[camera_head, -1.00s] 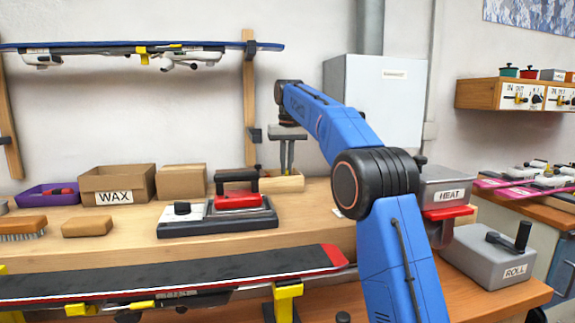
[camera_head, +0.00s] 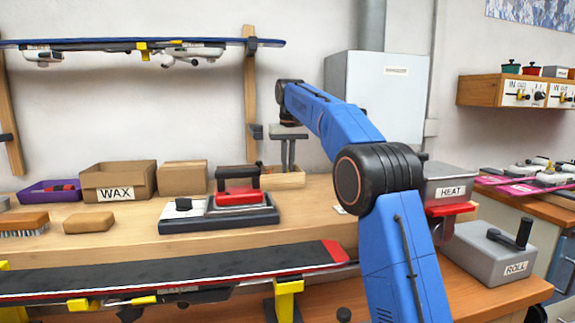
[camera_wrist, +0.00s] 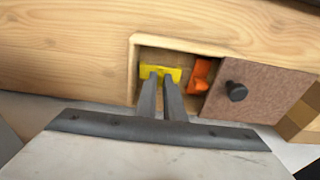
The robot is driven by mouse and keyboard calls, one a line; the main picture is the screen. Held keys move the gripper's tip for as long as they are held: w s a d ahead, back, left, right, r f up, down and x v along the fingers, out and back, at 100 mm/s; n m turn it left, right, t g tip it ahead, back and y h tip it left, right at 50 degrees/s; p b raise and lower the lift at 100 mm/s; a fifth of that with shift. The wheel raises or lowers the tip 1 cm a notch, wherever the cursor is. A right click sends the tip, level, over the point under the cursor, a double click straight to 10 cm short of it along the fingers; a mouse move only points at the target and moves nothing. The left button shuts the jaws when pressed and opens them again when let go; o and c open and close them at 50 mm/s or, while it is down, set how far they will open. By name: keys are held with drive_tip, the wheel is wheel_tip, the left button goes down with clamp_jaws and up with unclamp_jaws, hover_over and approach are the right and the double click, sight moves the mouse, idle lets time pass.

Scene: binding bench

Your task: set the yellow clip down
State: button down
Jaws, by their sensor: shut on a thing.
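The yellow clip (camera_wrist: 160,72) shows in the wrist view between the fingertips of my gripper (camera_wrist: 161,80), which is shut on it. The clip is within the outline of a small open wooden box (camera_wrist: 133,62), at its left part. I cannot tell whether the clip touches the box floor. An orange clip (camera_wrist: 199,74) lies in the box just right of it. In the head view my gripper (camera_head: 288,168) points down at the wooden box (camera_head: 290,180) on the bench, and the yellow clip cannot be made out there.
A brown lid with a black knob (camera_wrist: 236,91) covers the box's right part. The WAX carton (camera_head: 118,183) is farther left. The HEAT unit (camera_head: 450,188) is to the right.

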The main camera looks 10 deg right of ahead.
drive_tip(key=c, duration=1.8)
unclamp_jaws()
